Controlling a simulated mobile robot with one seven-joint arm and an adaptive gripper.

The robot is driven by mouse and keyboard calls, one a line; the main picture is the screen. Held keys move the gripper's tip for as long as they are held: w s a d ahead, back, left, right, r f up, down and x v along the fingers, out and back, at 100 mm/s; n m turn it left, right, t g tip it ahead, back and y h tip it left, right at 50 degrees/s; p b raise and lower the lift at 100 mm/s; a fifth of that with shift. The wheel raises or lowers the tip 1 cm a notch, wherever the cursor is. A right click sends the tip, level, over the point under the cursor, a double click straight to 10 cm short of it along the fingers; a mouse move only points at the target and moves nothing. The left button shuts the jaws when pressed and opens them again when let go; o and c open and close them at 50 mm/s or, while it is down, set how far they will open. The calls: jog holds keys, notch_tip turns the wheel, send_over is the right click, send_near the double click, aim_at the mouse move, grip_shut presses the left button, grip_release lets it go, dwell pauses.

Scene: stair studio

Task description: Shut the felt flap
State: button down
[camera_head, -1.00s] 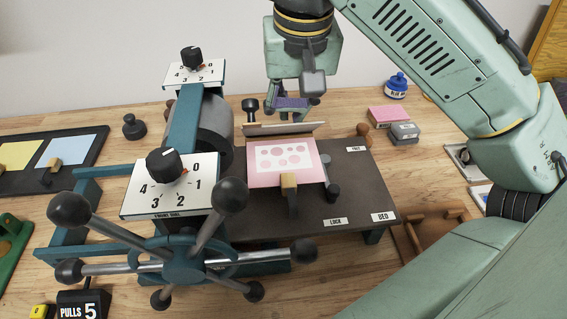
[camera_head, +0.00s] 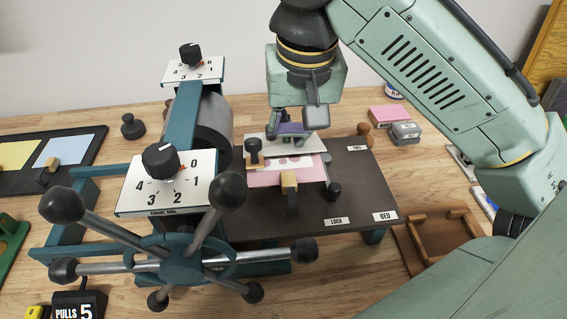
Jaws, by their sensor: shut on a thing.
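The felt flap (camera_head: 308,143) is a pale panel hinged at the back of the press bed. It leans forward over the back part of a pink printed sheet (camera_head: 262,178), whose front part with pink dots still shows. A black knob (camera_head: 254,146) stands on the flap's left side. My gripper (camera_head: 291,133) is above the flap near its middle, pointing down, with a purple piece between or at its fingers. Its fingers are shut; the exact contact with the flap is partly hidden.
A press with a roller (camera_head: 214,125), two numbered dials and a spoked handwheel (camera_head: 180,245) stands at the left. A wooden-topped catch (camera_head: 289,185) sits at the sheet's front edge.

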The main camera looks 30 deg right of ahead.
aim_at(298, 151)
jog(key=shift+s+a+f+b, duration=0.15)
jog(key=shift+s+f+b, duration=0.1)
jog(key=shift+f, duration=0.55)
jog(key=shift+s+a+f+b, duration=0.15)
jog(key=shift+s+f, duration=0.1)
jog(key=shift+f, duration=0.55)
jog(key=shift+f, duration=0.1)
jog(key=shift+r+p, duration=3.2)
jog(key=shift+r, duration=0.45)
jog(key=shift+d, duration=0.1)
